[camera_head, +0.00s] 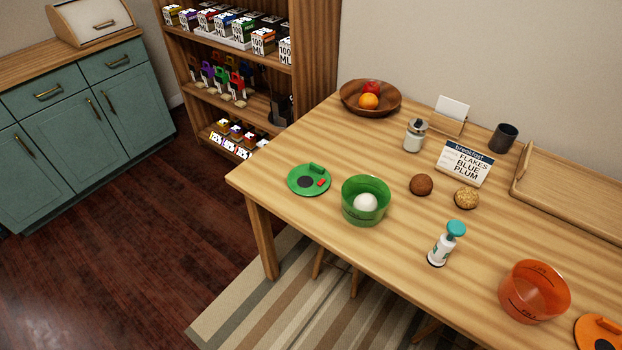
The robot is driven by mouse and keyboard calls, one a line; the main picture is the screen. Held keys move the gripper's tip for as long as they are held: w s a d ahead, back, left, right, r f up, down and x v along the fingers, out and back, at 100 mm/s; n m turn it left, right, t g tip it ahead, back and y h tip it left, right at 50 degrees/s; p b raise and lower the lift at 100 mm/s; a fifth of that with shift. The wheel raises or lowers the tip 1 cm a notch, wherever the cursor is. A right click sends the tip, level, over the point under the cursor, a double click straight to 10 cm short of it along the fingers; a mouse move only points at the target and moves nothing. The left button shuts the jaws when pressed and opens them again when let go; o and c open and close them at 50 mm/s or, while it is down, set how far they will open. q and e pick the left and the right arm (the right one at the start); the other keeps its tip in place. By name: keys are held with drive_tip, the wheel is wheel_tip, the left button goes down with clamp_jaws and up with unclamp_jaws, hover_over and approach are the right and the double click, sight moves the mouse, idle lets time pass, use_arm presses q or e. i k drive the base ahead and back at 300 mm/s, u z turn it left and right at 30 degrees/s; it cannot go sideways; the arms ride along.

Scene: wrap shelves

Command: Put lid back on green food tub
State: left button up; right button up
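A green see-through tub (365,207) stands open and upright on the wooden table, left of the table's middle. A white round thing (366,203) lies inside it. A green round lid (309,180) with a raised green handle, a dark round patch and a small red mark lies flat on the table, left of the tub and apart from it, near the table's left end. Neither of my grippers shows in the head view.
An orange tub (534,292) and orange lid (598,333) are at the lower right. A fruit bowl (352,106) is behind.

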sight(311, 179)
drive_tip(key=u, duration=1.55)
drive_tip(key=i, duration=3.55)
drive_tip(key=z, duration=5.05)
drive_tip(key=i, duration=0.5)
